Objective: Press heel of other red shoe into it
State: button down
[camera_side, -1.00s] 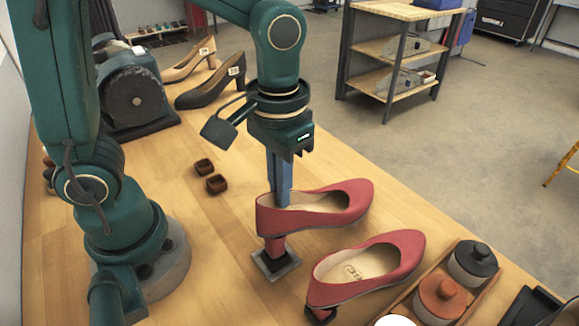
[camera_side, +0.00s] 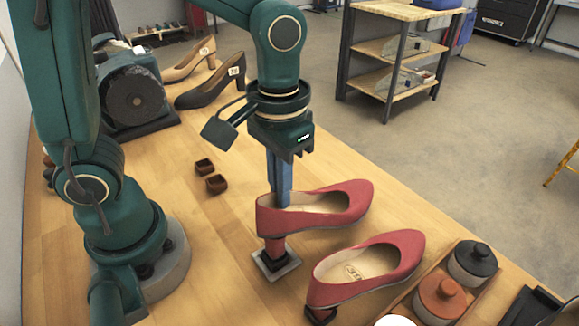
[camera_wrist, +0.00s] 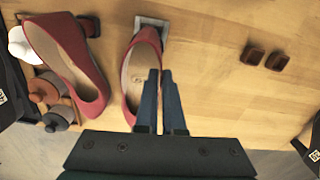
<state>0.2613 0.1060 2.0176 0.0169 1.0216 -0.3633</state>
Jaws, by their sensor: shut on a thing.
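The red shoe (camera_side: 325,208) at my gripper stands with its toe to the right. It also shows in the wrist view (camera_wrist: 128,90). A red heel (camera_side: 274,248) stands under its back end on a small grey plate (camera_side: 278,270); I cannot tell whether there is a gap between heel and shoe.
A wooden tray (camera_side: 404,301) with lidded jars (camera_side: 438,302) is at the front right. Two small brown cups (camera_side: 210,175) stand left of the gripper. A grinder (camera_side: 135,95) and two tagged shoes (camera_side: 212,88) are farther back. Bare table lies between.

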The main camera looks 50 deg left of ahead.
jog(key=shift+f, duration=1.15)
dwell(2.0)
jog(key=shift+r, duration=0.15)
jog(key=shift+r, duration=1.65)
jog(key=shift+a, duration=0.15)
